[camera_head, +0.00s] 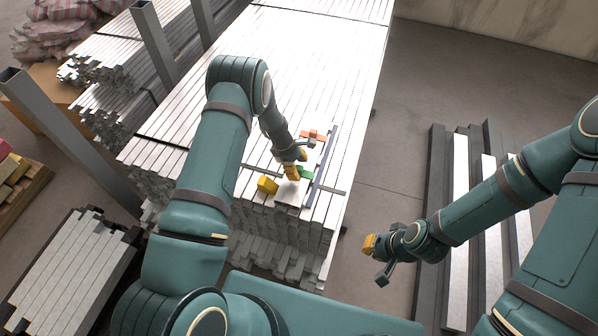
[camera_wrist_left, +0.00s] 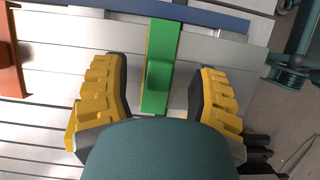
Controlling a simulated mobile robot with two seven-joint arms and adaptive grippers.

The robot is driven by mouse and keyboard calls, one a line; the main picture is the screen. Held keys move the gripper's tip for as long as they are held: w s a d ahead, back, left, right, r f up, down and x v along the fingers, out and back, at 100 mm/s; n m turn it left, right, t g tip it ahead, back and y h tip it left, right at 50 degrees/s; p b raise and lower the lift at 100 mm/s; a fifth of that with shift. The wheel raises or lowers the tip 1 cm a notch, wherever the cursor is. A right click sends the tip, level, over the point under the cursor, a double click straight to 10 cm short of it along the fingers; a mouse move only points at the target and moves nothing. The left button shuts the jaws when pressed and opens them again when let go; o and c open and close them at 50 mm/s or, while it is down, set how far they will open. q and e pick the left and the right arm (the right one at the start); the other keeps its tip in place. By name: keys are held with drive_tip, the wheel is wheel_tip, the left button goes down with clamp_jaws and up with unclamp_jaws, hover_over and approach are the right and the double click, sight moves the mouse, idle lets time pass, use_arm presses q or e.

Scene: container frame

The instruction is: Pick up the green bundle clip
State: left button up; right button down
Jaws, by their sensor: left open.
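The green bundle clip (camera_head: 307,175) lies on the stack of pale metal bars, partly hidden behind my left gripper (camera_head: 293,166) in the head view. In the left wrist view the green clip (camera_wrist_left: 160,66) stands lengthwise between the two yellow-padded fingers of my left gripper (camera_wrist_left: 161,72). There is a gap on each side, and neither finger appears to touch it. My left gripper is open and empty. My right gripper (camera_head: 376,261) hangs over the floor to the right of the stack, with its fingers apart and nothing between them.
A long blue bar (camera_head: 326,166) runs just right of the green clip. More metal bars (camera_head: 460,210) stand or lie at the right. The stack's far top is clear.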

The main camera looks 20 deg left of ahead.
use_arm(q)
drive_tip(key=shift+d+f, duration=0.15)
drive_tip(key=shift+f, duration=0.25)
clamp_jaws()
